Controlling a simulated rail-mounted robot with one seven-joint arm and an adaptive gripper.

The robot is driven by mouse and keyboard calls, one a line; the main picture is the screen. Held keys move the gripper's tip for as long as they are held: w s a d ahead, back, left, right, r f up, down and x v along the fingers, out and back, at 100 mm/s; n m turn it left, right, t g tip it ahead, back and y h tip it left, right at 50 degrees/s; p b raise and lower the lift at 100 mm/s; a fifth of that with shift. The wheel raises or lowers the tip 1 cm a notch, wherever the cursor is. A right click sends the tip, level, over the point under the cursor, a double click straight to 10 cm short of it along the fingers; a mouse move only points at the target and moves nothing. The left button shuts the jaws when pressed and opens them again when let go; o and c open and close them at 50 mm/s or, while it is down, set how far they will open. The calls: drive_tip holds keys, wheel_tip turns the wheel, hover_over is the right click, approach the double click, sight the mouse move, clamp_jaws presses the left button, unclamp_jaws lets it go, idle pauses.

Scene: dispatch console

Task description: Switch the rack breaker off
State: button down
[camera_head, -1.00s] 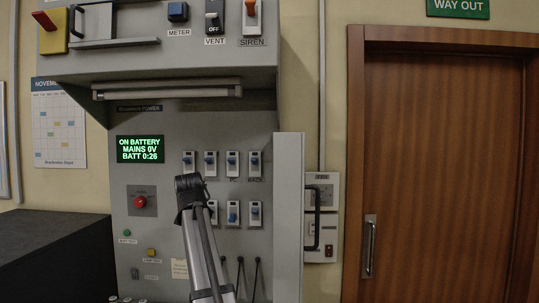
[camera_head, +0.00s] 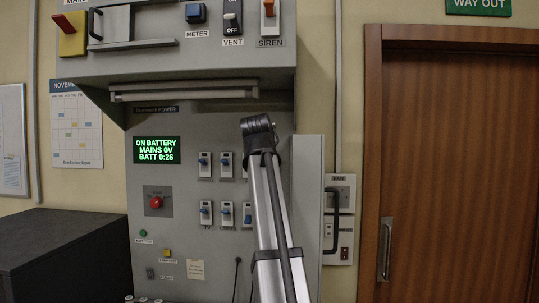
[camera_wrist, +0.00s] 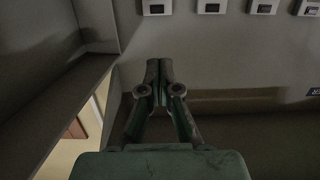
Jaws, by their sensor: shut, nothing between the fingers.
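My gripper (camera_wrist: 160,68) is shut and empty in the wrist view, its fingertips together in front of the grey panel. Several breakers in pale housings line the top edge of that view, beyond and apart from the fingertips; one is this breaker (camera_wrist: 211,7). I cannot tell which of them is the rack breaker. In the head view, two rows of blue-levered breakers sit on the panel (camera_head: 180,230), such as this one (camera_head: 205,165). My arm covers the right-hand column, where the rack breaker's label showed earlier. The gripper itself is hidden there.
A green display (camera_head: 156,150) reads ON BATTERY, MAINS 0V, BATT 0:26. A red knob (camera_head: 156,202) is below it. An overhanging upper console (camera_head: 150,65) carries more switches. An open panel door (camera_head: 308,215) stands at the right, beside a handled wall box (camera_head: 339,220).

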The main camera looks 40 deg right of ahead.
drive_tip(key=p+x, duration=0.1)
drive_tip(key=x, duration=0.2)
drive_tip(key=p+x, duration=0.1)
drive_tip(key=x, duration=0.2)
drive_tip(key=p+x, duration=0.1)
drive_tip(key=x, duration=0.3)
drive_tip(key=shift+w+r, duration=0.1)
drive_tip(key=shift+r, duration=0.15)
drive_tip(key=f+p, duration=0.1)
drive_tip(key=f, duration=0.1)
drive_tip(key=s+a+f+p, duration=0.1)
drive_tip(key=f, duration=0.1)
drive_tip(key=shift+s+a, duration=0.2)
drive_tip(key=shift+s, duration=0.05)
drive_tip(key=shift+f+b, duration=0.2)
drive_tip(key=shift+b, duration=0.25)
